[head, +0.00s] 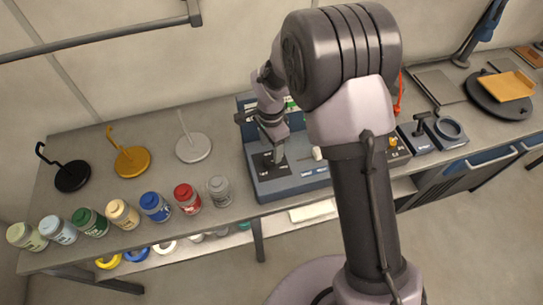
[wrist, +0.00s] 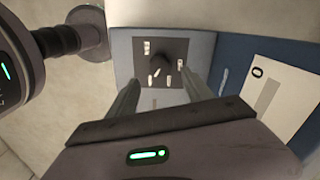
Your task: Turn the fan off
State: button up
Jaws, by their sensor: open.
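A blue-grey console (head: 290,184) stands on the grey bench, partly hidden by my arm. A dark square plate (head: 261,166) lies on its left part. In the wrist view the dark plate (wrist: 148,46) carries several small white marks and what looks like a dark dial with a white pointer (wrist: 163,74). My gripper (head: 276,160) is over this plate, pointing down. In the wrist view its two fingers (wrist: 159,78) are apart, with nothing held between them. I cannot tell whether they touch the dial. No fan can be clearly made out.
Several lidded jars (head: 154,206) line the bench's front left, with black, yellow and white stands (head: 193,147) behind. A white switch (head: 317,153) stands right of my gripper. Small control boxes (head: 419,137), a round dark base (head: 487,99) and an orange board (head: 505,86) are farther right.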

aim_at(271, 161)
notch_tip(271, 161, down, 7)
jog(key=shift+r+b, duration=0.2)
jog(key=shift+b, duration=0.1)
grip_shut()
